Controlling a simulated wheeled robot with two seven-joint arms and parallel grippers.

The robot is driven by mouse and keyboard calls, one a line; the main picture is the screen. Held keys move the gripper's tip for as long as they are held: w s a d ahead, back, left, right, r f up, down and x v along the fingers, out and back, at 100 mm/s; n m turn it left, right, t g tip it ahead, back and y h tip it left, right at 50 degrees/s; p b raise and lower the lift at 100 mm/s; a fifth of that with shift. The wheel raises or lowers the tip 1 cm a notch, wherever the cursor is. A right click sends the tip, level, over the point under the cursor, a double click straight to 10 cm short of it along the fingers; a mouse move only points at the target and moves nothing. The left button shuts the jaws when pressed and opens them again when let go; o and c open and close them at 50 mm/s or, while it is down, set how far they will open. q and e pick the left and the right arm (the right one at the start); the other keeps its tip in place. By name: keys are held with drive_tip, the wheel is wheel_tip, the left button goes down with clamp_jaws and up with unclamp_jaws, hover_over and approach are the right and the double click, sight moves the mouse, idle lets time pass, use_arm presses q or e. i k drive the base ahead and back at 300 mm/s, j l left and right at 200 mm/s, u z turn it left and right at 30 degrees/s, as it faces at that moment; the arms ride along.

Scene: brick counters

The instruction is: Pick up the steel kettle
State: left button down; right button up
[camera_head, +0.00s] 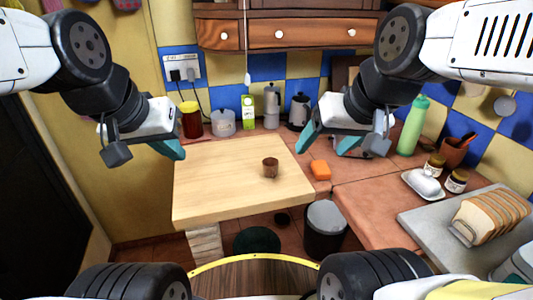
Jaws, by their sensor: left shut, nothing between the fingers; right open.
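A dark grey, shiny kettle (299,111) stands upright at the back of the counter against the tiles, partly hidden by my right gripper and arm. A slim silver pot (271,107) stands just left of it; which of the two is the steel kettle is hard to tell at this size. My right gripper (321,149) is open and empty, in front of and a little right of the dark kettle. My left gripper (174,151) is shut and empty above the left end of the wooden board, apart from both vessels.
A wooden board (225,185) carries a small brown cup (270,167). An orange sponge (320,170) lies right of it. A red jar (191,120), clear container (223,123) and green carton (248,112) line the back. A green bottle (412,128) stands right.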

sight(300, 113)
drive_tip(key=i+j, duration=0.15)
drive_tip(key=j, duration=0.25)
drive_tip(key=i+j+u, duration=0.15)
drive_tip(key=j, duration=0.25)
drive_tip(key=i+j, duration=0.15)
drive_tip(key=j, duration=0.25)
drive_tip(key=u, duration=0.05)
